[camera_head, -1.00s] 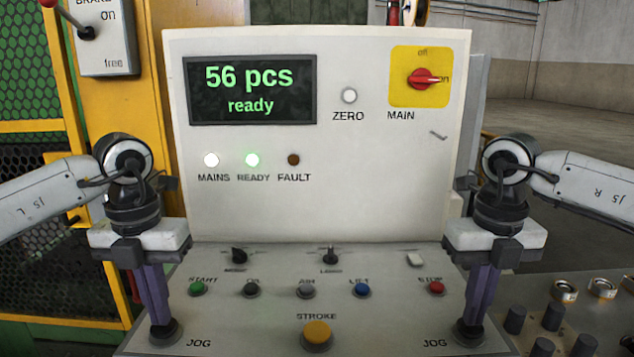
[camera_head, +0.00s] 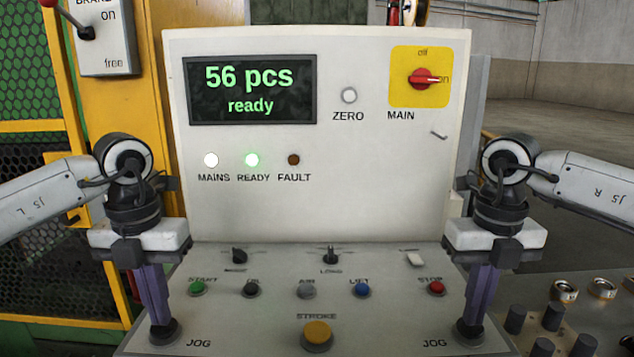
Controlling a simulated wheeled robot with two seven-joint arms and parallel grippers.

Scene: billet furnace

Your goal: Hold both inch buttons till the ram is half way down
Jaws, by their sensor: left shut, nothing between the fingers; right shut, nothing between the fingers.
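Two dark round buttons labelled JOG, the left one (camera_head: 164,334) and the right one (camera_head: 467,334), sit at the front corners of the sloping control desk (camera_head: 250,325). I take them as the inch buttons. My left gripper (camera_head: 161,316) is shut and empty, pointing down with its fingertips at the left JOG button. My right gripper (camera_head: 470,316) is shut and empty, pointing down at the right JOG button. The fingertips hide part of each button. I cannot tell whether they touch or press them. The ram is not in view.
The display (camera_head: 250,90) reads "56 pcs ready". The MAINS (camera_head: 211,160) and READY (camera_head: 252,160) lamps are lit; FAULT (camera_head: 293,160) is dark. The yellow STROKE button (camera_head: 317,332) lies between the grippers. The red MAIN switch (camera_head: 423,79) points to on.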

